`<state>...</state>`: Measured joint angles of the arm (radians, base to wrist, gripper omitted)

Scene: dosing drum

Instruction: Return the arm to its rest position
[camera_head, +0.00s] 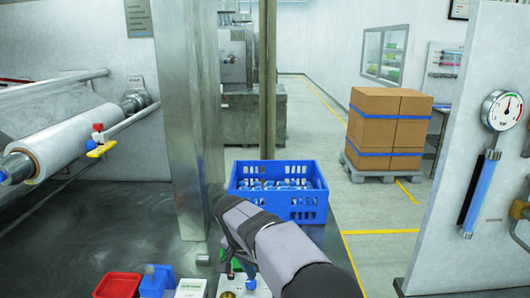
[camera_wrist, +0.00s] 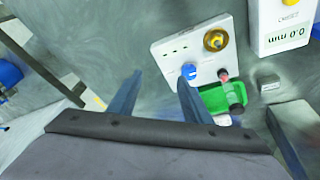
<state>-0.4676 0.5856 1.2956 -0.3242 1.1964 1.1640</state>
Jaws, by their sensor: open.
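My gripper (camera_wrist: 159,78) is open in the wrist view, its two blue-grey fingers apart with only grey surface between them. It hangs over the work surface, near a white plate (camera_wrist: 185,48) that carries a blue knob (camera_wrist: 189,71) and a brass round fitting (camera_wrist: 215,40). In the head view my arm reaches in from the bottom right over the same plate (camera_head: 232,291). My fingertips are mostly hidden behind the arm there. Nothing is held.
A blue crate (camera_head: 308,208) stands behind the arm. A red bin (camera_head: 117,286) and a blue bin (camera_head: 153,284) sit left of it. A steel column (camera_head: 187,120) rises close by. A green tray (camera_wrist: 212,97) and a white display box (camera_wrist: 283,40) lie near the plate.

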